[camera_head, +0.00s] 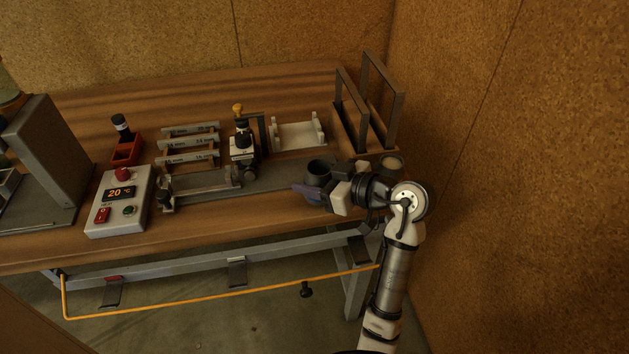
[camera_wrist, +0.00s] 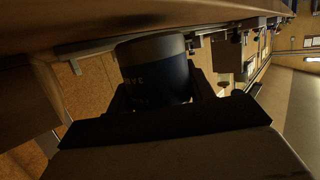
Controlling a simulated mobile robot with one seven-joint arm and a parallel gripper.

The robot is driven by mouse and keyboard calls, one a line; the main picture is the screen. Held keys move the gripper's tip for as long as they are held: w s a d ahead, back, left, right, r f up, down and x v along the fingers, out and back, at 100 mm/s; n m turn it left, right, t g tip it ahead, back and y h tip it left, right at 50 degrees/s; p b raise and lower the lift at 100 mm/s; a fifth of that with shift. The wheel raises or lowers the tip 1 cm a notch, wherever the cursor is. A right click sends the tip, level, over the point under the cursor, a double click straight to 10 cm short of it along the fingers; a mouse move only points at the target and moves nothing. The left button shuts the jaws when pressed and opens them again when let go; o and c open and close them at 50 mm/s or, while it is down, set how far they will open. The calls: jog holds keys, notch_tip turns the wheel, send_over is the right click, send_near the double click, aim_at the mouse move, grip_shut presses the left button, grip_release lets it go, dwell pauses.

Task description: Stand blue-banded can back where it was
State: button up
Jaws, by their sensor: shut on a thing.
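The blue-banded can (camera_head: 318,173) shows as a dark, open-topped cylinder at the bench's right part in the head view. In the wrist view the can (camera_wrist: 155,68) has a grey part, a dark blue band and faint lettering. My gripper (camera_head: 312,188) is shut on the can, with its fingers on either side of it. The can looks upright in the head view. The wrist view is dark.
A white cradle (camera_head: 298,134), a clamp with a yellow knob (camera_head: 241,146) and a control box (camera_head: 119,201) stand farther left. The wall is close on the right.

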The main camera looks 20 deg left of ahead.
jog(key=shift+f, duration=0.45)
jog(key=o, duration=1.1)
jog(key=shift+f, duration=0.15)
jog(key=shift+c, duration=0.2)
jog(key=b+v, duration=0.1)
jog(key=v, duration=1.1)
jog(key=shift+r, duration=0.25)
